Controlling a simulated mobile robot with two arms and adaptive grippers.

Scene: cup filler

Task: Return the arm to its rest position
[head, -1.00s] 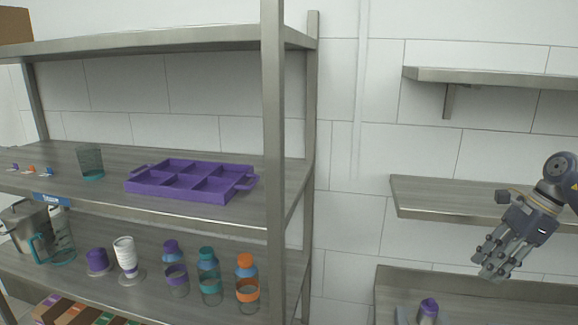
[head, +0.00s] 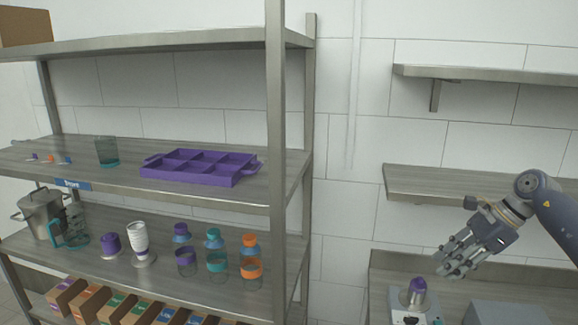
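My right gripper (head: 457,266) is at the lower right, above the counter and to the upper right of a small device. Its fingers point down and left, and nothing shows between them. I cannot make out the gap between the fingertips well, but they look spread. My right arm comes in from the right edge. A purple-topped metallic cup (head: 416,292) stands on the device (head: 407,317) just left of and below the gripper, apart from it. My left gripper does not show.
A metal shelf unit stands at left with a purple compartment tray (head: 232,180), a teal-based glass (head: 107,152), a pot (head: 42,212), a pitcher (head: 75,228) and several bottles. A grey box (head: 505,313) sits on the counter (head: 400,263).

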